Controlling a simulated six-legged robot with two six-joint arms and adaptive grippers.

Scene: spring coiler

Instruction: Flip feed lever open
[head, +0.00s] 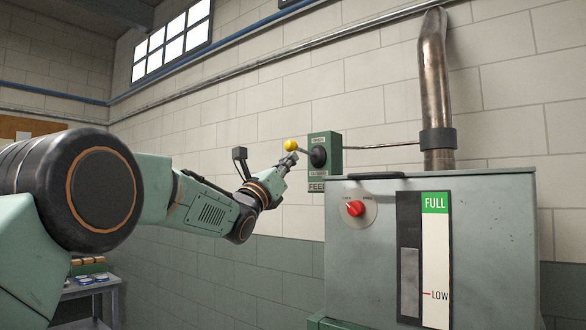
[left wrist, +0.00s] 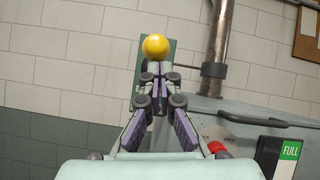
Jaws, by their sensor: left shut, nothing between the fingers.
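The feed lever is a short arm with a yellow ball knob (head: 291,145), pivoting on a dark hub (head: 318,157) on a green box (head: 332,146) marked FEED on the wall. In the head view the lever points left from the hub. My left gripper (head: 290,158) is shut and empty, close below the knob. My right gripper is in neither view.
A grey-green cabinet (head: 463,210) stands right of and below the feed box, with a red knob (head: 355,208) and a FULL/LOW gauge (head: 435,260). A metal pipe (head: 436,90) rises behind it. A small table (head: 88,290) stands at lower left.

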